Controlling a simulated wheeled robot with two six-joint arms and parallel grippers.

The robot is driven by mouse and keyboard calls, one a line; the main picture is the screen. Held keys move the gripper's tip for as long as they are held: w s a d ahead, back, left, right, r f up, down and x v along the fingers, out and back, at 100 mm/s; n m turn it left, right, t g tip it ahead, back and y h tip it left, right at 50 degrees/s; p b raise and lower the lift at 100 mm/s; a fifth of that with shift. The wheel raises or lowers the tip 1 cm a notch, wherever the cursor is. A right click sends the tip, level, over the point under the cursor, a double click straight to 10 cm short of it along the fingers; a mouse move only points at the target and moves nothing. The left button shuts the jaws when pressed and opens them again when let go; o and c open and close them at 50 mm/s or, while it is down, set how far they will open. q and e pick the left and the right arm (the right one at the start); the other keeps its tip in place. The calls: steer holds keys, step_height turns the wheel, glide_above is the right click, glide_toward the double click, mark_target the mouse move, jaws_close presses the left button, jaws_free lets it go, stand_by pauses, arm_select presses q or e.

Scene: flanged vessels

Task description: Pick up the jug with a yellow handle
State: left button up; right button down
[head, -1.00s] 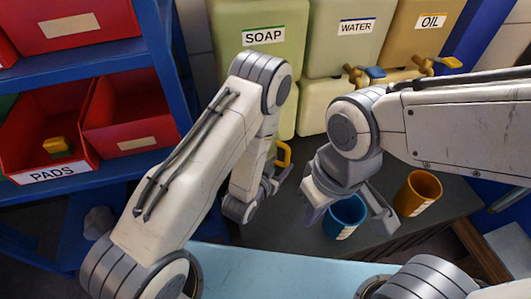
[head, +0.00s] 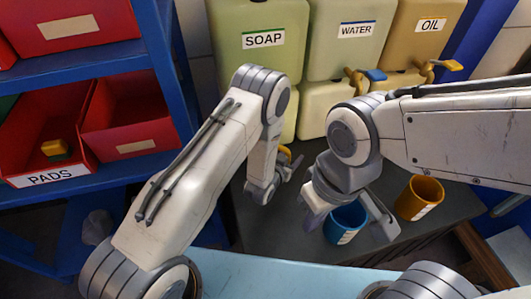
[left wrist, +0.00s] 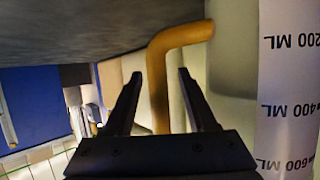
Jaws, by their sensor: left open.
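The jug's yellow handle (head: 286,153) shows as a small piece beside my left gripper (head: 288,170) in the head view; my left arm hides most of the jug. In the left wrist view the handle (left wrist: 159,85) is a bent yellow bar lying between the two fingers of my open left gripper (left wrist: 160,95), with gaps on both sides. The pale jug wall (left wrist: 288,60) with printed ML marks stands at the right. My right gripper (head: 350,220) is open, its fingers spread above a blue cup (head: 345,222); contact cannot be told.
An orange cup (head: 419,198) stands right of the blue one on the dark counter (head: 375,250). Soap (head: 258,40), water (head: 342,40) and oil (head: 428,30) canisters with taps stand behind. A blue shelf with red bins (head: 130,120) is at the left.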

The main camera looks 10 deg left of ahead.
arm_select(q)
steer(key=shift+c, duration=0.4)
jaws_close()
steer(key=shift+r, duration=0.1)
steer(key=shift+r, duration=0.15)
